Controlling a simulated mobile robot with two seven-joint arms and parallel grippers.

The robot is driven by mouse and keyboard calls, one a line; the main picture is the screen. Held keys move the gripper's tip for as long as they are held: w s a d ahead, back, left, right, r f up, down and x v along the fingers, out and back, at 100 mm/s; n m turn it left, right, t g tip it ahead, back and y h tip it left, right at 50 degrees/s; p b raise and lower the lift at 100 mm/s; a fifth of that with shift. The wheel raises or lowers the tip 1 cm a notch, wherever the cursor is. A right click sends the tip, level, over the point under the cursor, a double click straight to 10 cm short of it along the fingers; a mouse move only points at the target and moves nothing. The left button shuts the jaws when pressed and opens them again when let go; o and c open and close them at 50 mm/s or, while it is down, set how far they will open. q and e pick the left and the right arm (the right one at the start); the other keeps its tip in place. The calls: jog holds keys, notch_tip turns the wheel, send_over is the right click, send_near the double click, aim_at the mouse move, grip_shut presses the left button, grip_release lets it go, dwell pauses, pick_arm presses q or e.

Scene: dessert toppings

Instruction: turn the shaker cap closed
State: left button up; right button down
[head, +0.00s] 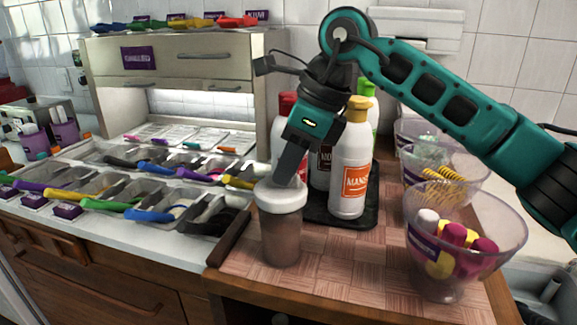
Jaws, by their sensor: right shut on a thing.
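The shaker (281,238) stands upright on the wooden counter near its front left part. It has a see-through body with brown contents and a white cap (280,200) on top. My right gripper (287,178) comes down from above, slightly tilted, with its fingers at the top of the cap. It is shut on the cap; the fingertips partly hide the cap's top. I cannot tell from this view how far the cap is turned. My left gripper is not in view.
Several sauce bottles (349,165) stand on a dark tray close behind the shaker. A topping station (120,225) with colourful scoops fills the left. Bare wood (345,270) lies between shaker and bowl.

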jog(key=shift+s+m+t+b, duration=0.15)
jog(key=shift+m+t+b, duration=0.25)
jog(key=shift+m, duration=0.7)
jog(key=shift+a, duration=0.1)
dwell(0.5)
jog(key=c, duration=1.2)
grip_release()
jog(key=shift+o, duration=0.2)
jog(key=shift+r, duration=0.1)
jog(key=p+v, duration=0.1)
jog(key=v, duration=1.1)
jog(key=shift+r, duration=0.35)
jog(key=shift+s, duration=0.15)
